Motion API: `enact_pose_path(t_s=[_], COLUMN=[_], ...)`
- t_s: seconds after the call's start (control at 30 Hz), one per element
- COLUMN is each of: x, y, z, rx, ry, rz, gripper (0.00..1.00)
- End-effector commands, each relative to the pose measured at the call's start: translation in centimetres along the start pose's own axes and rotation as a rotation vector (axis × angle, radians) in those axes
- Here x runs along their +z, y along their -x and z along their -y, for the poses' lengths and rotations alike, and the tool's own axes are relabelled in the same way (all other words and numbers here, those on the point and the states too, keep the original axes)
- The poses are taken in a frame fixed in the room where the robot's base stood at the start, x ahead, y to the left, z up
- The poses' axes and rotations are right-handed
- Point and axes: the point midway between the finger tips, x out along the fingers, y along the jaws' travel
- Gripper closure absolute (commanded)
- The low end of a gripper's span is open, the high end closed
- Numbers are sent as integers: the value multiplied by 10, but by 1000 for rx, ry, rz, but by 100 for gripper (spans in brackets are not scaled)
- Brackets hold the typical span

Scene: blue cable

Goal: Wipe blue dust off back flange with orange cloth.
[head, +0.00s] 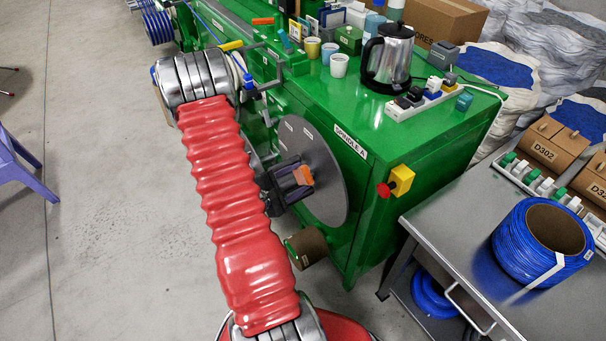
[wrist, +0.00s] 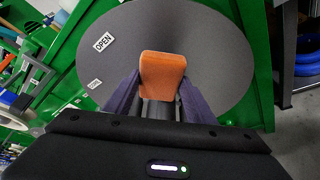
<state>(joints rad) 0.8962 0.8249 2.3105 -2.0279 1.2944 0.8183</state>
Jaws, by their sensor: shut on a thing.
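The orange cloth (wrist: 163,76) is held between the fingertips of my gripper (wrist: 155,98) in the wrist view; it also shows in the head view (head: 303,176) as a small orange patch. My gripper (head: 296,180) is shut on it, in front of the large grey round flange (head: 325,190) on the side of the green console. The flange fills much of the wrist view (wrist: 215,60). The cloth overlaps the disc in both views; I cannot tell whether it touches. No blue dust can be made out on the visible grey face. Part of the disc is hidden behind my gripper.
The green console (head: 400,150) carries a kettle (head: 388,55), cups (head: 339,65) and a power strip (head: 425,100). A yellow box with a red button (head: 398,181) juts from its side. A metal table with a blue cable spool (head: 515,245) stands right. A brown cylinder (head: 307,247) is below the flange.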

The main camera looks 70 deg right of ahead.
Motion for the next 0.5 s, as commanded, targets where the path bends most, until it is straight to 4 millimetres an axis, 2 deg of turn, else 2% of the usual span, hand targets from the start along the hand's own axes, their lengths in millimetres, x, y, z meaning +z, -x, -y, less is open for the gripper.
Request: enact_pose_path(t_s=[0.33, 0.5], x=[0, -4], y=[1, 9], z=[0, -1], rx=[0, 2], ry=[0, 1], rz=[0, -2], gripper=[68, 68])
